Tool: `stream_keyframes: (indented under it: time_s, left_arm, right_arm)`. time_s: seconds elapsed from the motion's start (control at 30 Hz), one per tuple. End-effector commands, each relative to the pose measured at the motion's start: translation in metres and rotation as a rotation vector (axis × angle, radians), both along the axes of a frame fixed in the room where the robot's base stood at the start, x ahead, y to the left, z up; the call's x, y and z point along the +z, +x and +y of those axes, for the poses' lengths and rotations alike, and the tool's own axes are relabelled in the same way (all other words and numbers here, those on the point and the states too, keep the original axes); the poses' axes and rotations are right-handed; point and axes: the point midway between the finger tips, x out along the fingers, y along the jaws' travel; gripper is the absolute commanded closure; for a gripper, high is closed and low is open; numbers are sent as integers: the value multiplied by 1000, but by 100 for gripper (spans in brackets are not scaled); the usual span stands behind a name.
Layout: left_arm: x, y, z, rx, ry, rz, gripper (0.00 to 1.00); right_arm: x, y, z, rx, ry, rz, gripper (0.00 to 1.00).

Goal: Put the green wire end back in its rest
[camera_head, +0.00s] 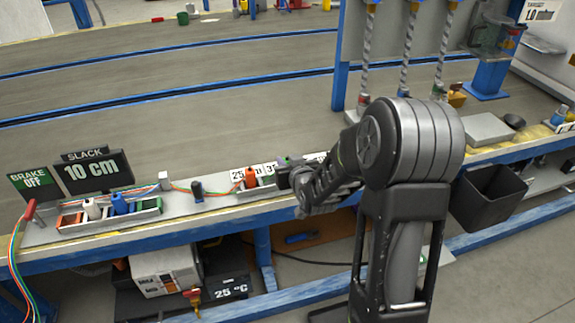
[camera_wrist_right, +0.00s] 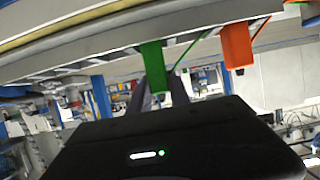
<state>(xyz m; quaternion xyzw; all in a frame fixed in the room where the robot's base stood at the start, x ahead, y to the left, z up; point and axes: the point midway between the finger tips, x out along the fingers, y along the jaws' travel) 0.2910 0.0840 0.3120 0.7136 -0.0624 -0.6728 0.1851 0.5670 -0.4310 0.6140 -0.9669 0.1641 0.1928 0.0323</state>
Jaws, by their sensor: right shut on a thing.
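My right gripper (camera_head: 290,178) reaches in from the right to the bench's front edge and is shut on the green wire end. Only a little of the green wire end (camera_head: 288,160) shows above the dark fingers. In the right wrist view the green wire end (camera_wrist_right: 153,68) is a green block near the rack edge, beyond my black gripper body (camera_wrist_right: 180,140). An orange wire end (camera_head: 250,177) stands left of it in the grey rack, and also shows in the wrist view (camera_wrist_right: 237,45). The fingers hide whether the green end is seated in its rest. My left gripper is out of view.
A grey tray (camera_head: 110,222) with white, blue, orange and green pieces lies on the bench at left, before the "10 cm" sign (camera_head: 95,172). A black peg (camera_head: 197,191) stands between tray and rack. Twisted cables hang behind my arm. A black bin (camera_head: 490,197) is at right.

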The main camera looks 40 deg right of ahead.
Motion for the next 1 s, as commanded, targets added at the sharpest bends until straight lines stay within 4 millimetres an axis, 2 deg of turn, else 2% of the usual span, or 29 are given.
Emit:
stream_keyframes:
  time_s: [0.03, 0.2, 0.4, 0.57, 1.0]
  left_arm:
    - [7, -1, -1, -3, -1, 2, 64]
    - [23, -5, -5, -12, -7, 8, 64]
    - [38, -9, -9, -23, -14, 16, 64]
    - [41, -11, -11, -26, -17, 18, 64]
    - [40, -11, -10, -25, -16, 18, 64]
  right_arm:
    - [13, 0, 0, 0, 2, -5, 100]
    - [47, 0, 0, -1, 2, -6, 100]
    - [81, 0, 0, 0, 2, -4, 100]
    - [90, 0, 0, 0, 1, -3, 100]
    - [89, 0, 0, 1, 1, -1, 100]
